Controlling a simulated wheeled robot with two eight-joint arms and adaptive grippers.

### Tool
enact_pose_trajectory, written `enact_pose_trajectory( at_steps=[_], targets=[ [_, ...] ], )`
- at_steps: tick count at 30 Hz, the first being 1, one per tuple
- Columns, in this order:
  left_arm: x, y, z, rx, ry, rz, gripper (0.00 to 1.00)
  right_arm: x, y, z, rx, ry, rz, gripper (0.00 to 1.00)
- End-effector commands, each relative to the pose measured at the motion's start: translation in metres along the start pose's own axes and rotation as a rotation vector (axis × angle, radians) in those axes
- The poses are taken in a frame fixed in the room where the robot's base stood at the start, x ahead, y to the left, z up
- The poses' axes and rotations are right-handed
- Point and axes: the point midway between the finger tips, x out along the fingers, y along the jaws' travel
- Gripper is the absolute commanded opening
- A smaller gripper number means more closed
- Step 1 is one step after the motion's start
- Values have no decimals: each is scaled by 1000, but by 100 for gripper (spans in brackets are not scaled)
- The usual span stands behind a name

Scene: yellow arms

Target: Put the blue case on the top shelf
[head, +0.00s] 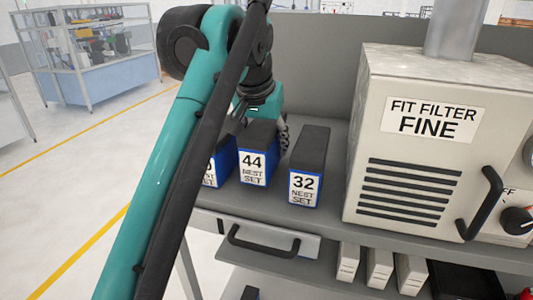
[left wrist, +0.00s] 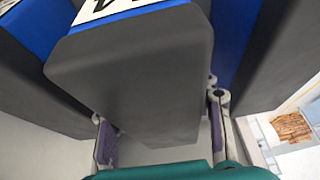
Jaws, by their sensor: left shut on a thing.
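Several dark cases with blue fronts and white labels stand in a row on a grey shelf surface (head: 330,215). The case marked 44 (head: 257,165) is in the middle and the case marked 32 (head: 308,165) is to its right. A third case (head: 216,170) is partly hidden behind my left arm. My left gripper (head: 262,125) reaches down behind the 44 case and is shut on it. In the left wrist view the dark body of that case (left wrist: 135,80) lies between the two fingers (left wrist: 162,135). My right gripper is not in view.
A beige filter machine (head: 415,150) with a black handle stands right of the cases. Below are a drawer front (head: 270,238) with a black handle and a lower shelf with several white boxes (head: 378,268). Neighbouring cases stand close on both sides of the held case.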

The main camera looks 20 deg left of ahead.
Motion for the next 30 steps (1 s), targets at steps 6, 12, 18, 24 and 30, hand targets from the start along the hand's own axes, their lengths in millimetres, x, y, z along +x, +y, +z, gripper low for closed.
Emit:
enact_pose_trajectory(
  at_steps=[6, 12, 18, 24, 30],
  targets=[
    [18, 0, 9, 0, 0, 0, 5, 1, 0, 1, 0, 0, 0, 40],
    [18, 0, 8, 0, 0, 0, 5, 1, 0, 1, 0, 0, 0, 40],
    [20, 0, 9, 0, 0, 0, 72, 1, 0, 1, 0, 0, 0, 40],
    [20, 0, 9, 0, 0, 0, 72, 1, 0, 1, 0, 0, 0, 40],
    [13, 0, 8, 0, 0, 0, 72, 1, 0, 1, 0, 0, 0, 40]
  ],
)
